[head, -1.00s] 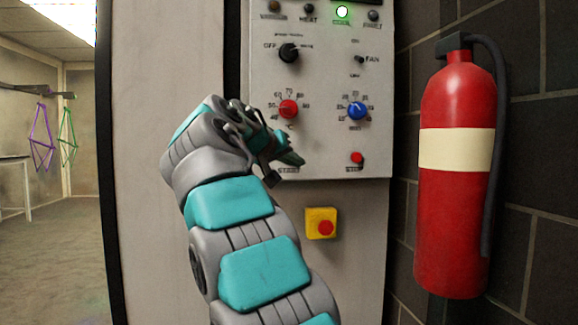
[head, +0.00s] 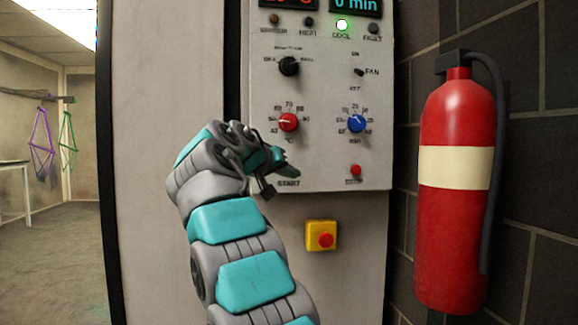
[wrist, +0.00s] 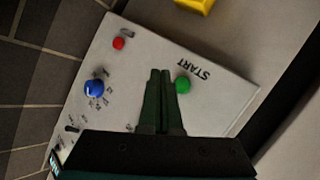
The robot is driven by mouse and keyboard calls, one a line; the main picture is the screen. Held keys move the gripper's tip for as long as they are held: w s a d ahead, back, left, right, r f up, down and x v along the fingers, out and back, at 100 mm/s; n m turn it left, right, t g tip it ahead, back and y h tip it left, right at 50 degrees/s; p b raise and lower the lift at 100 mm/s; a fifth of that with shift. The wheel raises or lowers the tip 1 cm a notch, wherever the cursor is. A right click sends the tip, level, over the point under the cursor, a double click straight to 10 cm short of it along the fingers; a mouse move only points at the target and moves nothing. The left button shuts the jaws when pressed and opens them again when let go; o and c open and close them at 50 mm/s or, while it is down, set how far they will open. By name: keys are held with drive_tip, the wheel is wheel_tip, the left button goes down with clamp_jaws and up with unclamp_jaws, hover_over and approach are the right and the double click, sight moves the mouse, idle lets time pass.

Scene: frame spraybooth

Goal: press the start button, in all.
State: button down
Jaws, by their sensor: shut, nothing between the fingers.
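The green start button (wrist: 183,85) sits on the grey control panel (wrist: 215,108), beside the printed word START in the wrist view. My gripper (wrist: 160,72) is shut and empty. In the wrist view its fingertips lie just left of the button, not over it. In the head view my gripper (head: 294,174) is at the panel's lower left. I cannot tell whether the tips touch the panel.
A red stop button (head: 356,170), red knob (head: 288,122), blue knob (head: 356,123) and black selector (head: 289,66) are nearby. The green COOL lamp (head: 342,25) is lit. A yellow emergency stop box (head: 321,236) is below. A fire extinguisher (head: 455,185) hangs at right.

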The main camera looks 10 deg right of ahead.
drive_tip(key=shift+w+p, duration=1.5)
drive_tip(key=shift+w, duration=0.8)
drive_tip(key=shift+w, duration=0.1)
drive_tip(key=shift+w+p, duration=0.3)
drive_tip(key=shift+p, duration=0.15)
drive_tip(key=shift+w+p, duration=0.45)
idle(0.8)
drive_tip(key=shift+s, duration=0.1)
drive_tip(key=shift+s+b, duration=0.8)
drive_tip(key=shift+b, duration=0.1)
